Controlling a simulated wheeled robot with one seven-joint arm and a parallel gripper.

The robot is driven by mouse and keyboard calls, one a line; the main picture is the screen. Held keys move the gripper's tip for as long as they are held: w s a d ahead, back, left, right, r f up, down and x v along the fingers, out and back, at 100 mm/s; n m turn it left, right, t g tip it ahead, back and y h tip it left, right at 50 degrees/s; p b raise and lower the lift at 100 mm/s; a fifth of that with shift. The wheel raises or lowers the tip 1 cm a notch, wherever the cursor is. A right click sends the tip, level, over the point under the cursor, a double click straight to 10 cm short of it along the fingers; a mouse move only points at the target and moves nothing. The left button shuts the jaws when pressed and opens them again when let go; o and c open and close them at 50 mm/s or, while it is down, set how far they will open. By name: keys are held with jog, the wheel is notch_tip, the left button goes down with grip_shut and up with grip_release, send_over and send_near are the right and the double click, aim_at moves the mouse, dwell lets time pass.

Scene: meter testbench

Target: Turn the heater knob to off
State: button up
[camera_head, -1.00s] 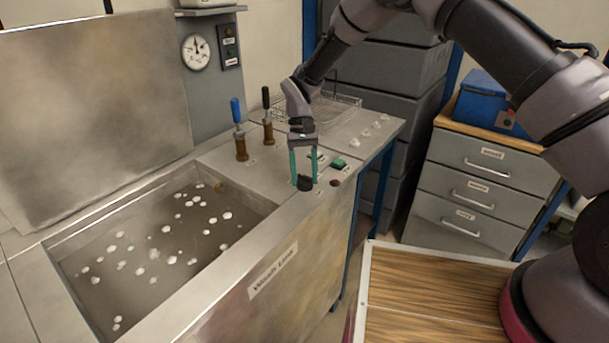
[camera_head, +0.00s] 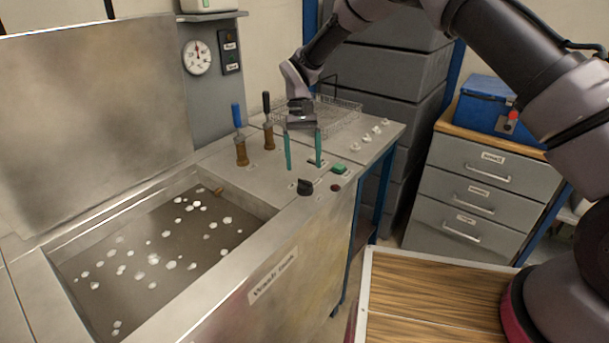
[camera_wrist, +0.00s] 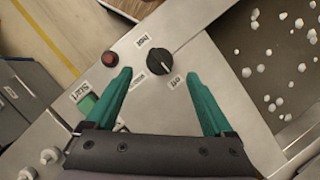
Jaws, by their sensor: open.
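The heater knob (camera_head: 305,187) is black and round, on the steel bench top near its front edge. In the wrist view the knob (camera_wrist: 159,60) has printed labels around it, "hot" above left and "off" below right. Its exact pointer direction is hard to make out. My gripper (camera_head: 303,164) has green fingers, spread apart and empty. It is above and behind the knob in the head view, clear of it. In the wrist view the fingertips of my gripper (camera_wrist: 158,76) lie to either side of the knob, a little below it in the picture.
A green start button (camera_head: 339,168) and a dark red round piece (camera_head: 335,188) sit close to the knob. The open tank (camera_head: 150,255) with white floating pieces is at left. A wire basket (camera_head: 340,110) is behind.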

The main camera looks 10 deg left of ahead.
jog(key=v, duration=0.5)
